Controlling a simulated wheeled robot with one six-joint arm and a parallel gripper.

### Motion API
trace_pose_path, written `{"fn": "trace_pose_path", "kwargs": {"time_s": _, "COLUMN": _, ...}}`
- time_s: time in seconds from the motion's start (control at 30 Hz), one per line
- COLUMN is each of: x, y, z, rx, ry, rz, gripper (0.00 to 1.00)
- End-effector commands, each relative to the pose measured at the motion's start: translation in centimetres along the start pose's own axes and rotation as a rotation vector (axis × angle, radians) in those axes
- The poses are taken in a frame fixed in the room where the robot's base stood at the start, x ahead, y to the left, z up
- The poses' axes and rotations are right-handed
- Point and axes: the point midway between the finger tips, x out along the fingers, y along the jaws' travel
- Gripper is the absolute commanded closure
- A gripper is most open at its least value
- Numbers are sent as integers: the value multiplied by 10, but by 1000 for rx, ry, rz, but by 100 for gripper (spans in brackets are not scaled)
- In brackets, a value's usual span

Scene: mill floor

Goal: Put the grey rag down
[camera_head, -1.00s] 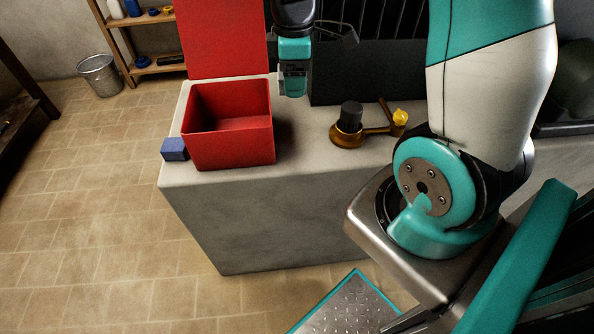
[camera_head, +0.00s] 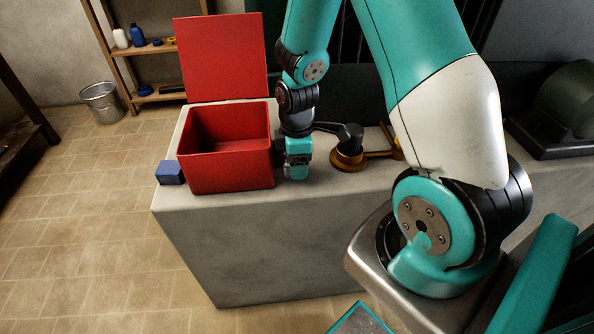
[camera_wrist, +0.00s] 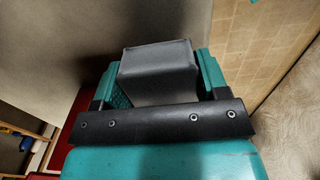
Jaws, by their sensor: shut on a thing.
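My gripper (camera_head: 297,172) points down just right of the red bin, low over the grey counter near its front edge. In the wrist view my gripper (camera_wrist: 158,85) is shut on the grey rag (camera_wrist: 157,72), which looks like a folded, block-shaped grey bundle between the two teal fingers. In the head view the rag is hidden or too small to make out. I cannot tell whether it touches the counter (camera_head: 230,225).
The open red bin (camera_head: 228,172) stands left of my gripper, its lid raised behind. A blue block (camera_head: 170,172) sits left of the bin. A brass valve fitting (camera_head: 348,160) with a dark knob is close on the right. Shelves (camera_head: 150,60) and a metal bucket (camera_head: 102,103) stand behind.

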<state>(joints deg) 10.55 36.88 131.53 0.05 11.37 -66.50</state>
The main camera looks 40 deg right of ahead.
Motion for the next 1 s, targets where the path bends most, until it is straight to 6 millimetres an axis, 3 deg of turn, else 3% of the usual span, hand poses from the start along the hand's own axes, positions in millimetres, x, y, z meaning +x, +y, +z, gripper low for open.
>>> {"fn": "trace_pose_path", "kwargs": {"time_s": 0.2, "x": 32, "y": -1, "z": 0, "rx": 0, "ry": -2, "rz": -4, "gripper": 58}}
{"fn": "trace_pose_path", "kwargs": {"time_s": 0.6, "x": 37, "y": 0, "z": 0, "rx": 0, "ry": 0, "rz": -1, "gripper": 58}}
{"fn": "trace_pose_path", "kwargs": {"time_s": 0.63, "x": 36, "y": 0, "z": 0, "rx": 0, "ry": 0, "rz": 0, "gripper": 28}}
{"fn": "trace_pose_path", "kwargs": {"time_s": 0.73, "x": 36, "y": 0, "z": 0, "rx": 0, "ry": 0, "rz": -1, "gripper": 7}}
{"fn": "trace_pose_path", "kwargs": {"time_s": 1.0, "x": 35, "y": 0, "z": 0, "rx": 0, "ry": 0, "rz": -1, "gripper": 7}}
